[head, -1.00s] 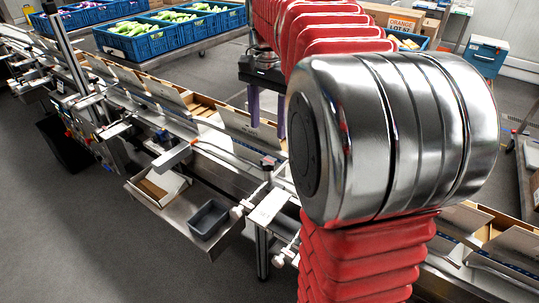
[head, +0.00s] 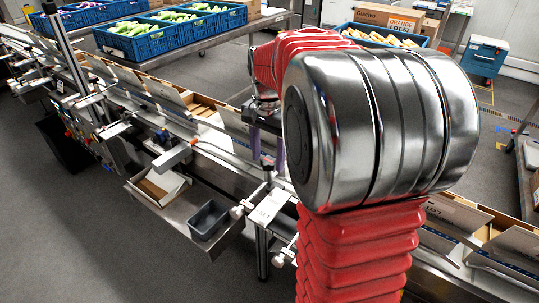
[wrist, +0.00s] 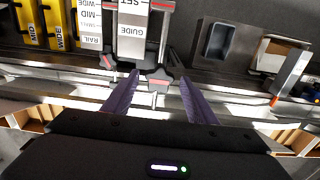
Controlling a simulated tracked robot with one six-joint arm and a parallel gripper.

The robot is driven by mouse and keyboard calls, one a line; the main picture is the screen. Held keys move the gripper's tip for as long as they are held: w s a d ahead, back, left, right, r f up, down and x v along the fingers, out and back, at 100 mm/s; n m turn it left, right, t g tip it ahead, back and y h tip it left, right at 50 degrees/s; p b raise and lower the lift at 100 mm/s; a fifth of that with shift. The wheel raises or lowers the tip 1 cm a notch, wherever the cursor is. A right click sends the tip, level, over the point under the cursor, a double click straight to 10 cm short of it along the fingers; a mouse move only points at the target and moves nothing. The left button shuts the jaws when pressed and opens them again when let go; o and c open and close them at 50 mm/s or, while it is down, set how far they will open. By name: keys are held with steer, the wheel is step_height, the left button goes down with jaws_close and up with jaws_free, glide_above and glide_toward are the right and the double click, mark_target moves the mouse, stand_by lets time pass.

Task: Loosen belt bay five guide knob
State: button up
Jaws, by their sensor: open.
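The guide knob (wrist: 159,77) is a dark star-shaped knob in the wrist view, beside a white plate (wrist: 132,38) reading "GUIDE" and "SET". My gripper (wrist: 160,84) is open, its two purple fingers one to each side of the knob in the picture. I see a gap on both sides and cannot tell how deep the fingers reach. In the head view, my gripper (head: 267,153) points down over the near belt rail, partly hidden by my arm. The white plate (head: 268,207) shows below it there. No bay number is readable.
A grey bin (head: 208,220) and a tray holding brown card (head: 157,187) sit on a shelf under the conveyor. Open cartons (head: 201,105) line the belt. Yellow and white labelled pieces (wrist: 55,25) are left of the plate in the wrist view. Blue crates (head: 140,43) stand behind.

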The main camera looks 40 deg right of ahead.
steer(key=shift+c, duration=0.6)
steer(key=c, duration=0.9)
steer(key=shift+w+d, duration=0.1)
steer(key=shift+c, duration=0.2)
